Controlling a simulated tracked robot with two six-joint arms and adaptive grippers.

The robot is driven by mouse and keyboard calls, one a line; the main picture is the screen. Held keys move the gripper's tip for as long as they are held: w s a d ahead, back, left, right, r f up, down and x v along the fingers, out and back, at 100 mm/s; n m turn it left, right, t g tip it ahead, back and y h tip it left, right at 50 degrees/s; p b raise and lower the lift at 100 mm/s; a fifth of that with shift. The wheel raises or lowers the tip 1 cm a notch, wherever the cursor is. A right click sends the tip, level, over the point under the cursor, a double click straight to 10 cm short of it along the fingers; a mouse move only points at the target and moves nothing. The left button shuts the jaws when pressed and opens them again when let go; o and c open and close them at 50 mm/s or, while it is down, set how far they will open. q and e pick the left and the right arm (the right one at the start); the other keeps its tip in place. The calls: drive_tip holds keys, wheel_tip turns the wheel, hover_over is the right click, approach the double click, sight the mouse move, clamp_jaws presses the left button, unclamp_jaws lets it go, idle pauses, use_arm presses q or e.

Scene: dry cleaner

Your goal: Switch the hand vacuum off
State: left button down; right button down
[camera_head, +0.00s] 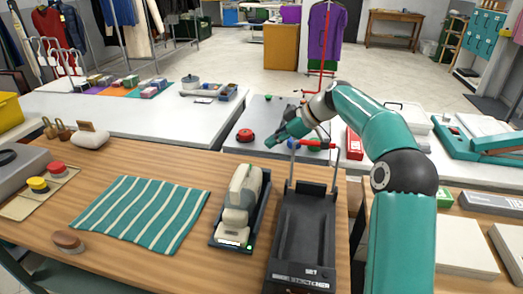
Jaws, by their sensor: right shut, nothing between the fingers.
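The cream hand vacuum (240,197) lies in a dark tray (217,234) on the wooden counter, right of the striped cloth. A small pale label shows at its near end; its switch is too small to make out. My right gripper (275,140) is shut and empty. It is up and to the right of the vacuum in the picture, apart from it, and shows in front of the grey table behind the counter. My left gripper is not in view.
A teal striped cloth (140,212) lies left. Red and yellow buttons (38,184) are at far left. A red round object (245,135) sits near my right gripper.

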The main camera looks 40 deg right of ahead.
drive_tip(key=shift+s+d+r, duration=0.25)
drive_tip(key=shift+s+r, duration=0.1)
drive_tip(key=shift+r, duration=0.05)
drive_tip(key=shift+w+d+r, duration=0.1)
drive_tip(key=shift+w+d, duration=0.5)
drive_tip(key=shift+w, duration=0.1)
